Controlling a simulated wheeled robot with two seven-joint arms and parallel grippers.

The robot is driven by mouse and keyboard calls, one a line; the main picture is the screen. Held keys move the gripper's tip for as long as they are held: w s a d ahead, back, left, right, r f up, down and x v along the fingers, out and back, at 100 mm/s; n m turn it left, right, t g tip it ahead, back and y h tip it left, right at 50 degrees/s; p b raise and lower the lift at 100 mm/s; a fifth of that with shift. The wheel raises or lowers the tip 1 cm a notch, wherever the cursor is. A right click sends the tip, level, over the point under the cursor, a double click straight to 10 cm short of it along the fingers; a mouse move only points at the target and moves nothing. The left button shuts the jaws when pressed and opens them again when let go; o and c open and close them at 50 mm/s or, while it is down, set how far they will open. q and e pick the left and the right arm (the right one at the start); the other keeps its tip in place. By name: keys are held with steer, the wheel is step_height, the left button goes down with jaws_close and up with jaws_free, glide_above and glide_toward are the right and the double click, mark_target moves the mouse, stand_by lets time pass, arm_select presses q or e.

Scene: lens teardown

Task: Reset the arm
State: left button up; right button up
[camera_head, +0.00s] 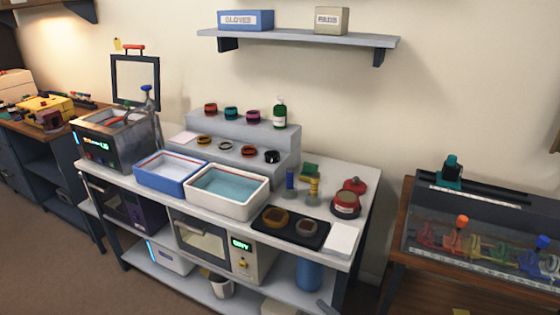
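Neither of my grippers nor my arms is in the head view. A white workbench (354,205) stands across the middle. On it a black tray (310,244) at the front right holds a brass-coloured ring (276,217) and a greyish ring (305,227). A stepped grey stand (264,147) at the back holds several coloured rings and a green bottle (280,116). Nothing shows whether anything is held.
A blue-rimmed basin (163,188) and a white basin with bluish liquid (233,207) stand on the bench, beside a metal machine (100,145). A red-lidded jar (346,205) is at the right. Floor (70,265) shows clear in front. A wooden table (407,258) stands right.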

steer(key=s+d+f+m+g+h, duration=0.1)
steer(key=s+d+f+m+h, duration=0.2)
steer(key=s+f+m, duration=0.35)
steer(key=s+d+f+m+g+h, duration=0.2)
steer(key=s+d+f+m+h, duration=0.15)
steer(key=s+f, duration=0.65)
steer(key=s+f+m+g+h, duration=0.1)
steer(key=s+f+m+g, duration=0.1)
steer(key=s+f, duration=0.5)
steer(key=s+f+m+g+h, duration=0.1)
steer(key=s+f+m, duration=0.3)
steer(key=s, duration=0.8)
step_height(320, 180, down, 3)
steer(key=shift+d+r+m+g, duration=0.1)
steer(key=shift+d+m+g, duration=0.25)
steer(key=shift+g, duration=0.45)
